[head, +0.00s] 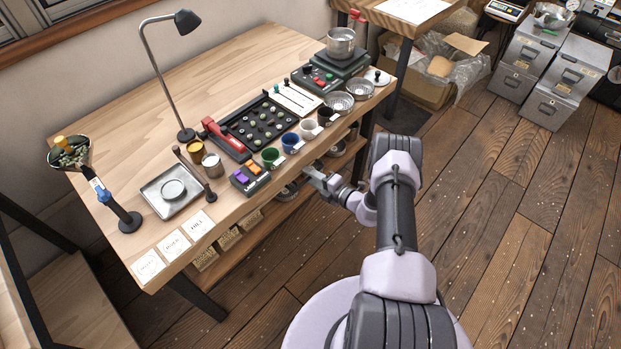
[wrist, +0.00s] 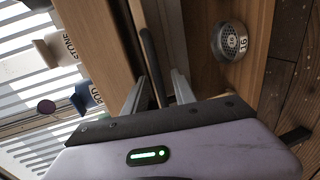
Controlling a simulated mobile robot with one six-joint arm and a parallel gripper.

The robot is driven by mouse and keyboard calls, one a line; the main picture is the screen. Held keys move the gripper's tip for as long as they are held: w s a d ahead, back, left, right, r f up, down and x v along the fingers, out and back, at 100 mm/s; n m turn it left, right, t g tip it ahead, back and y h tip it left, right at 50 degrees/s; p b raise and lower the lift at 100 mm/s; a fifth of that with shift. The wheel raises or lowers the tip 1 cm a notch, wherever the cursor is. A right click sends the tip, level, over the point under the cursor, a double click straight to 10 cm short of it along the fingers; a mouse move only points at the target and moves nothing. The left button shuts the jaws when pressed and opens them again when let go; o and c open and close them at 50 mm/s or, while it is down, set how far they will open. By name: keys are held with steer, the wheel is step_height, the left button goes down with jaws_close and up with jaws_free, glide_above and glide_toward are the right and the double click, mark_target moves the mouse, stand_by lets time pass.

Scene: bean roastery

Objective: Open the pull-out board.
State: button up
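The pull-out board shows no clear outline under the tabletop's front edge, and nothing is seen sticking out there. A dark bar (wrist: 149,55), which looks like its handle, runs along the wooden front in the wrist view. My gripper (wrist: 161,78) has its two fingers apart, one on each side of this bar. The bar's near end passes between the fingers; I cannot tell whether either finger touches it. In the head view my gripper (head: 316,177) is at the table's front edge, below the cups, and my arm hides part of the area.
The wooden table (head: 130,105) carries a dark bean tray (head: 262,124), several cups, a lamp (head: 165,70) and a scale (head: 335,66) near the edge. A lower shelf holds a perforated metal bowl (wrist: 231,41).

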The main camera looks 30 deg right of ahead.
steer(key=shift+c, duration=0.4)
jaws_close()
stand_by(1.1)
